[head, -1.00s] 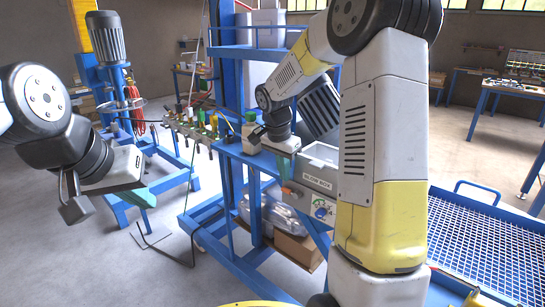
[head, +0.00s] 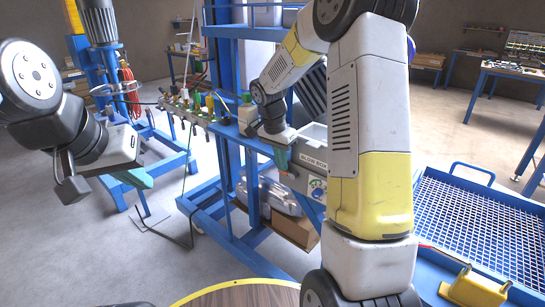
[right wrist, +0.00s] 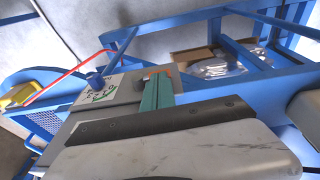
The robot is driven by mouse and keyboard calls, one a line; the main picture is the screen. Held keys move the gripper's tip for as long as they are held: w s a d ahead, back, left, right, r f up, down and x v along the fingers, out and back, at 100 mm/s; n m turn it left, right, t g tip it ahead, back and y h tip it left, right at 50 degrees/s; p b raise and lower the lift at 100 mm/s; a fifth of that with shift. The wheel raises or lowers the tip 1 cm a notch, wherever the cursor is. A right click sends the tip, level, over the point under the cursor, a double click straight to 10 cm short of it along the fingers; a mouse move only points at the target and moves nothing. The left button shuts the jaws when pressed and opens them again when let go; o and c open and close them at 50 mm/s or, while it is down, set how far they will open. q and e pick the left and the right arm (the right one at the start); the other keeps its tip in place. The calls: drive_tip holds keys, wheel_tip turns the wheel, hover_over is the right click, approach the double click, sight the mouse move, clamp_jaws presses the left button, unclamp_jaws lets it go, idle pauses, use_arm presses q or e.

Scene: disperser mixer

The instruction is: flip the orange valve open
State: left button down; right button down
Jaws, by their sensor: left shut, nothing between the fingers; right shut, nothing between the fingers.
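A row of small valves (head: 190,108) with green, yellow, white and dark handles sits on a manifold left of the blue frame in the head view. They are too small there for me to single out the orange valve with certainty. My left gripper (head: 136,178) is shut and empty at the left, in front of the mixer stand and apart from the valves. My right gripper (head: 283,158) is shut and empty beside the grey box, to the right of the valve row.
The grey box (head: 300,178) stands on the blue frame (head: 225,190), with a cardboard box (head: 295,228) and clear-wrapped goods below. A blue mesh tray (head: 470,220) lies at the right. A round wooden top (head: 245,295) is at the bottom. The floor at left is open.

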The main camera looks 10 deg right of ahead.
drive_tip(key=shift+w+a+f+g+h, duration=0.2)
drive_tip(key=shift+f+g+h, duration=0.15)
drive_tip(key=shift+g+h, duration=0.15)
drive_tip(key=shift+w+a+f+g+h, duration=0.2)
drive_tip(key=shift+f+g+h, duration=0.15)
drive_tip(key=shift+g, duration=0.25)
drive_tip(key=shift+f+n+g+h, duration=0.2)
drive_tip(key=shift+f+g+h, duration=0.55)
drive_tip(key=shift+f, duration=0.3)
drive_tip(key=shift+f+n+g+h, duration=0.2)
drive_tip(key=shift+f+g+h, duration=0.5)
drive_tip(key=shift+f, duration=0.35)
drive_tip(key=shift+d+f, duration=0.1)
drive_tip(key=shift+f, duration=0.05)
drive_tip(key=shift+r, duration=0.85)
